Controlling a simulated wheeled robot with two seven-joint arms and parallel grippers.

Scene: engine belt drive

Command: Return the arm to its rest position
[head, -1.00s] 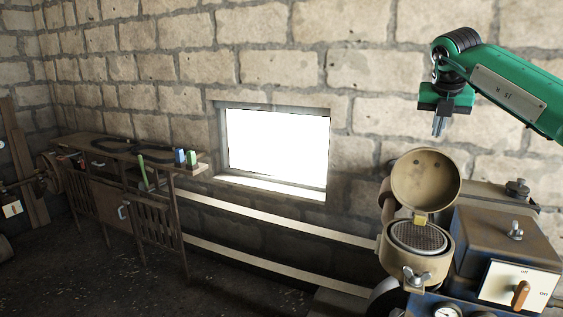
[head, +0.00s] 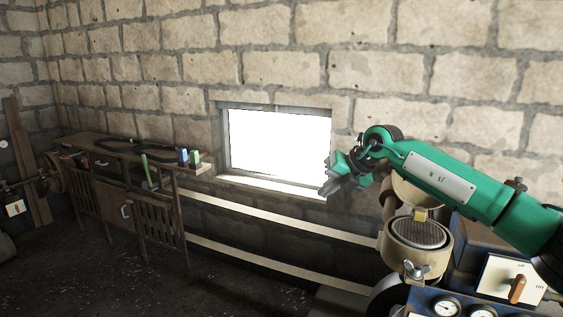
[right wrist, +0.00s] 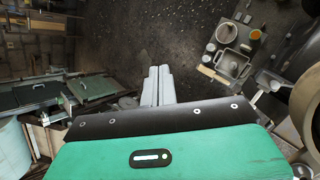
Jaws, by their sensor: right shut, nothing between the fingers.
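My right arm, green, comes in from the right in the head view and crosses in front of the engine. My right gripper (head: 326,188) is at its left end, in front of the window's lower right corner, pointing down and left. In the right wrist view its two grey fingers (right wrist: 158,86) lie together, shut, with nothing between them. The gripper is clear of the engine's open round filter housing (head: 418,236). My left gripper is not in view.
The engine's control panel with an orange-handled switch (head: 517,289) is at the lower right. Two pale belt runs (head: 280,221) stretch leftward along the wall. A wooden workbench (head: 120,158) stands at the left. Dark floor (head: 90,270) between is open.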

